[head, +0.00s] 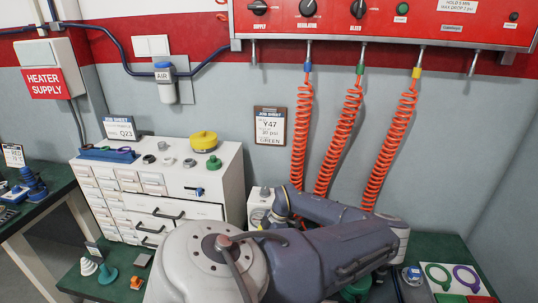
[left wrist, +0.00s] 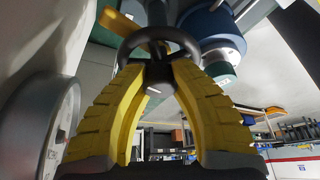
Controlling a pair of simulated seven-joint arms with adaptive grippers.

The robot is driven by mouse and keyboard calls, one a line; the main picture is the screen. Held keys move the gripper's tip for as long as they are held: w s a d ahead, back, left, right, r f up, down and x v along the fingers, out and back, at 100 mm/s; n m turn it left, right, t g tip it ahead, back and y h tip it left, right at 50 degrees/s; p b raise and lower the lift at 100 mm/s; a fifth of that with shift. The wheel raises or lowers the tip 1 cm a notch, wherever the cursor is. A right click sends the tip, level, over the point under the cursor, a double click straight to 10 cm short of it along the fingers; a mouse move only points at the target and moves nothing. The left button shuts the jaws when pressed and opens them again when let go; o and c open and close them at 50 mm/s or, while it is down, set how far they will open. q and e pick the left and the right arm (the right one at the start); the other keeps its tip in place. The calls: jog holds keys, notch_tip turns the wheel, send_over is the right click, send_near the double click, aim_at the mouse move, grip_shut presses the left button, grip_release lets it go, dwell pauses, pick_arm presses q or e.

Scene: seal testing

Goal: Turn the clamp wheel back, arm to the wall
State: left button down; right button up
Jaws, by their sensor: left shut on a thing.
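In the left wrist view the black clamp wheel (left wrist: 184,40) sits between the tips of my left gripper (left wrist: 158,68). Its two yellow ribbed fingers are closed in on the wheel's hub. A yellow bar (left wrist: 120,23), apparently the clamp arm, shows just behind the wheel. A blue and grey round part (left wrist: 212,24) is close behind it to the right. In the head view my own arm covers the clamp, the wheel and the gripper's fingers. My right gripper is in neither view.
In the left wrist view a round gauge (left wrist: 60,120) stands close at left. In the head view a white drawer cabinet (head: 205,212) stands left of my arm. Orange coiled hoses (head: 338,140) hang behind it from the red panel (head: 400,22). Coloured rings lie on a board (head: 455,292) at right.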

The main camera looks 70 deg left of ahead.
pick_arm(q)
jog(key=shift+s+r, duration=0.1)
jog(key=shift+s, duration=0.3)
jog(key=c, duration=1.4)
grip_release()
jog(key=shift+s+a, duration=0.1)
jog(key=o, duration=0.4)
jog(key=shift+w, duration=0.25)
jog(key=shift+w+r, duration=0.1)
jog(key=shift+w, duration=0.1)
jog(key=v, duration=1.1)
jog(key=shift+r, duration=0.3)
